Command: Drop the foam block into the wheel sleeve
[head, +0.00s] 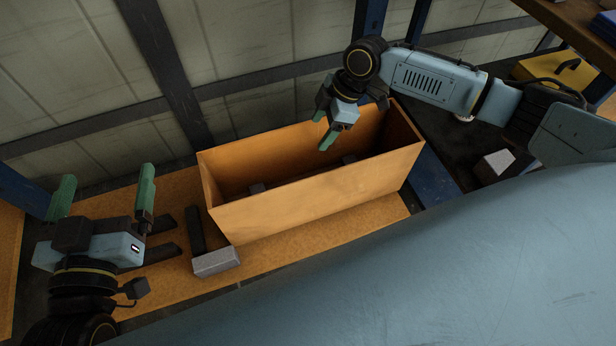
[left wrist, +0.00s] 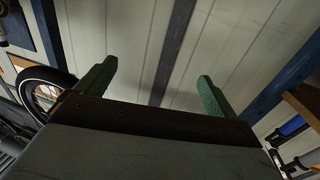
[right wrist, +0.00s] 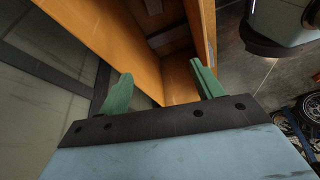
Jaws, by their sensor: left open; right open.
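A long open cardboard box (head: 320,192), which looks like the wheel sleeve, stands upright on an orange-brown board. Dark grey pieces lie low inside; part of its floor is hidden. A light grey block (head: 216,262), possibly the foam block, lies on the board at the box's front left corner. My right gripper (head: 327,122) is open and empty over the box's opening, pointing down; the box walls (right wrist: 205,25) show beyond its fingers in the right wrist view. My left gripper (head: 106,180) is open and empty, left of the box, fingers pointing up, apart from the grey block.
A dark bar (head: 194,230) lies beside the box's left end. Another pale block (head: 496,163) lies right of the box. A yellow case (head: 556,72) sits at the upper right. Blue posts (head: 172,75) and wall panels stand behind the box.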

